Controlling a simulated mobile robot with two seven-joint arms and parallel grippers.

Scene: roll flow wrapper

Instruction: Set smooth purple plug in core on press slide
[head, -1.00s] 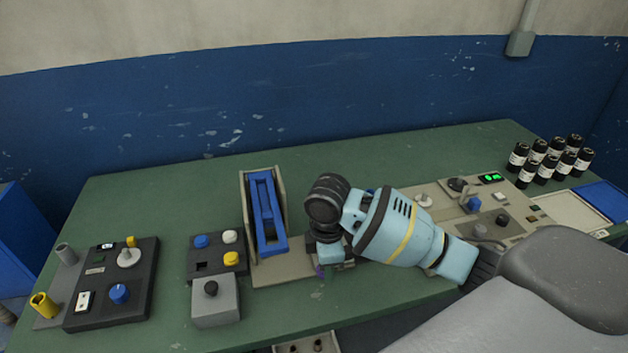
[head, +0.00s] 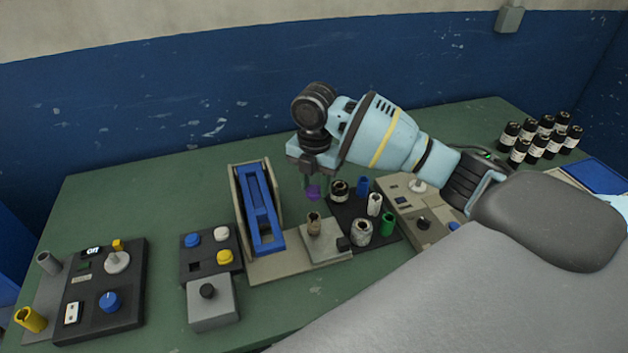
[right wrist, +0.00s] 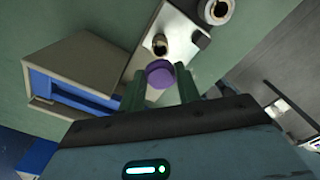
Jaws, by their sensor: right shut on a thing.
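My right gripper (head: 310,184) is shut on a smooth purple plug (head: 313,193) and holds it up above the press base. In the right wrist view the plug (right wrist: 160,73) sits between the two green fingertips. A brown core (head: 314,224) stands upright on the light grey press slide (head: 328,252), below the plug and apart from it. The core's open top (right wrist: 161,44) shows just beyond the plug in the right wrist view. The press has a blue frame (head: 262,215) to the left of the slide. My left gripper is not in view.
A dark tray (head: 388,238) right of the slide holds several rolls and cylinders, including a green one (head: 387,223) and a blue one (head: 363,186). Button boxes (head: 210,260) stand left of the press. Several black bottles (head: 540,138) stand at the far right.

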